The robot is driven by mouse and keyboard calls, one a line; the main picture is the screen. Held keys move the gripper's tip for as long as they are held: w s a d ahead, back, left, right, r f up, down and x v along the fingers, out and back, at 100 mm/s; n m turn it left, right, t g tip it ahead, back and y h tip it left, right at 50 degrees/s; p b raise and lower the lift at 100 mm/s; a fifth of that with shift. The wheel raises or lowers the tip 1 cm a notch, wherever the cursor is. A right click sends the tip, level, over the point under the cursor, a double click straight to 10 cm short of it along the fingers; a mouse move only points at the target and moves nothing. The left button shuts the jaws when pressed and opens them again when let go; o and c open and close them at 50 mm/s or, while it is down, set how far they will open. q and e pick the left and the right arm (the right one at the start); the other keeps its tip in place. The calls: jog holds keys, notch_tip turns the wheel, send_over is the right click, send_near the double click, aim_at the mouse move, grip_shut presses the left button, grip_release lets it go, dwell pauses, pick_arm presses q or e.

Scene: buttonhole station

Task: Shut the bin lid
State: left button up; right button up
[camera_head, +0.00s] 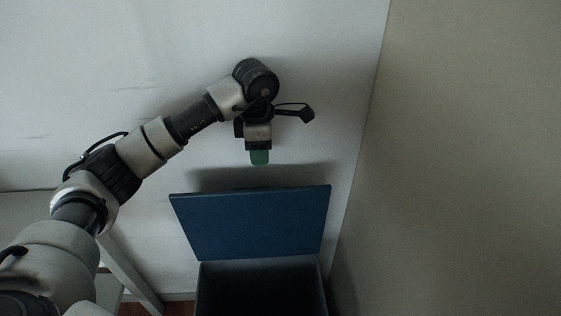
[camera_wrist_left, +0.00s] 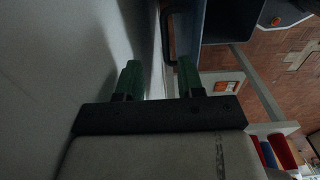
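The bin (camera_head: 262,293) stands at the bottom of the head view, its dark inside showing. Its blue lid (camera_head: 252,225) is open, raised up at the back of the bin near the white wall. My left gripper (camera_head: 260,157) points down above the lid's top edge, with a small gap between them in the head view. In the left wrist view its two green fingers (camera_wrist_left: 160,80) are apart with nothing held between them. The blue of the bin (camera_wrist_left: 230,20) and a dark loop like a handle (camera_wrist_left: 165,35) show beyond the fingertips. My right gripper is not in view.
A white wall (camera_head: 130,60) stands close behind the lid and gripper. A beige wall (camera_head: 460,150) is on the right. A pale table-like frame (camera_head: 130,275) is left of the bin. The left wrist view shows a brick-coloured floor (camera_wrist_left: 250,65) and red and blue objects (camera_wrist_left: 280,150).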

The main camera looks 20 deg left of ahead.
pick_arm(q)
jog(key=shift+s+a+f, duration=0.3)
jog(key=shift+s+f, duration=0.15)
jog(key=shift+f, duration=0.15)
jog(key=shift+s+a+f, duration=0.25)
jog(key=shift+s+f, duration=0.15)
jog(key=shift+f, duration=0.15)
jog(key=f, duration=0.6)
jog(key=shift+w+d+f, duration=0.1)
jog(key=shift+w, duration=0.2)
jog(key=shift+f, duration=0.8)
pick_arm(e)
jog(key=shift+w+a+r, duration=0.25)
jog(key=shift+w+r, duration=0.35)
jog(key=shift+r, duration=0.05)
pick_arm(q)
grip_shut()
